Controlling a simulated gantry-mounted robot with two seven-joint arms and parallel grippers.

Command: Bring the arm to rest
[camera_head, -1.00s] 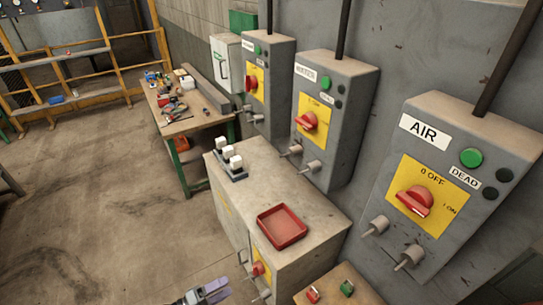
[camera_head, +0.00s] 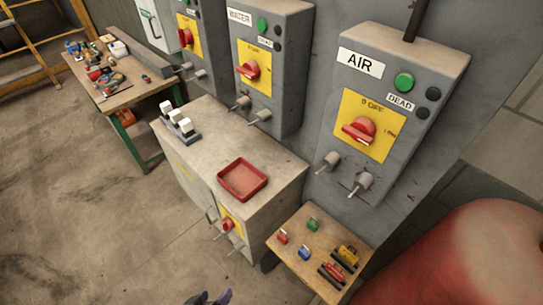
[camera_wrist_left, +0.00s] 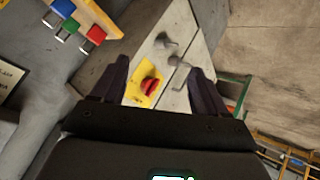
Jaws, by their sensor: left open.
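My left gripper (camera_head: 208,298) shows only its dark fingertips at the bottom edge of the head view. In the left wrist view the left gripper (camera_wrist_left: 160,80) has its two fingers wide apart with nothing held between them. Beyond the fingers is the front of the grey cabinet (camera_head: 272,190), with a red rotary switch (camera_wrist_left: 149,86) on a yellow plate. That red switch also shows in the head view (camera_head: 227,226). The gripper is apart from the cabinet. My right gripper is in neither view.
A red tray (camera_head: 243,179) and a rack with white blocks (camera_head: 178,122) sit on the cabinet. A small wooden table (camera_head: 320,262) holds padlocks and other small items. The AIR box (camera_head: 395,110) is on the wall. A red rounded object (camera_head: 465,255) fills the lower right. Floor at left is clear.

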